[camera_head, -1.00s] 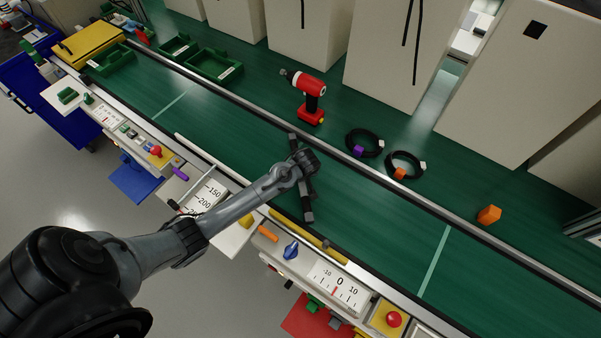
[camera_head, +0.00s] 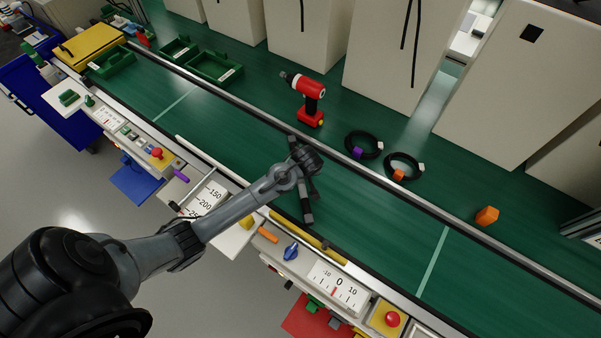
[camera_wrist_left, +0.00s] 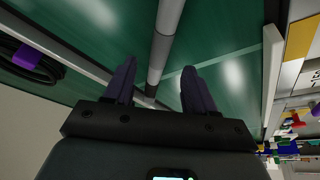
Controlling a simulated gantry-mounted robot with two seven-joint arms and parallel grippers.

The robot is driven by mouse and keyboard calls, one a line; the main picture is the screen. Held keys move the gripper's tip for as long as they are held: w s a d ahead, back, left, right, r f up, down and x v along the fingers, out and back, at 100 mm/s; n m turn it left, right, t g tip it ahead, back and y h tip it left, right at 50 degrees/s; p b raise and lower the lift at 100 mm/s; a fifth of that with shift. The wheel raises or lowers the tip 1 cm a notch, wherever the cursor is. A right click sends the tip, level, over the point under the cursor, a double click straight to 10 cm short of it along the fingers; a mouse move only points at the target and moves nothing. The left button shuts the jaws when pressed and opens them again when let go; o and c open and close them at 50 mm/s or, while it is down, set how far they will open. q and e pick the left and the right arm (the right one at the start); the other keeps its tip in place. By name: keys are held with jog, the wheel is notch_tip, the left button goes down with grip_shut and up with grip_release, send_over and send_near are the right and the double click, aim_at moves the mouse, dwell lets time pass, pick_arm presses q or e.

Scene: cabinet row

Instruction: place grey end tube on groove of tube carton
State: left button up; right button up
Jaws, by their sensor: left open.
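My left gripper (camera_head: 299,178) points down over the green belt in the middle of the head view, its fingers spread apart. In the left wrist view the open fingers (camera_wrist_left: 158,68) stand on either side of a long slim tube (camera_wrist_left: 160,50). My right gripper is not in view.
A red drill (camera_head: 310,98) and two black cable coils (camera_head: 365,144) (camera_head: 404,165) lie behind the rail. An orange block (camera_head: 487,215) sits farther right. Green trays (camera_head: 215,66) stand at the back left. Tall beige cabinets line the back. The belt right of my gripper is clear.

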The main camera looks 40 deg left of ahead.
pick_arm(q)
jog(key=v, duration=0.6)
jog(key=s+d+m, duration=0.2)
jog(key=s+d, duration=0.1)
jog(key=s, duration=0.1)
jog(key=s+d+m+h, duration=0.1)
jog(key=s+d+m, duration=0.1)
jog(key=s, duration=0.2)
jog(key=s+d+m+h, duration=0.1)
jog(key=s+d+m, duration=0.2)
jog(key=s, duration=0.1)
jog(key=shift+s+d+f+p, duration=0.3)
jog(key=shift+d+f+p, duration=0.05)
jog(key=shift+f+p, duration=0.05)
jog(key=s+d+r+m+t+h, duration=0.1)
jog(key=s+d+r+m, duration=0.2)
jog(key=s+m, duration=0.3)
jog(key=s+r, duration=0.1)
jog(key=s, duration=0.2)
jog(key=shift+s+r+h, duration=0.15)
jog(key=shift+s+h, duration=0.2)
jog(key=shift+h, duration=0.05)
jog(key=shift+d, duration=0.15)
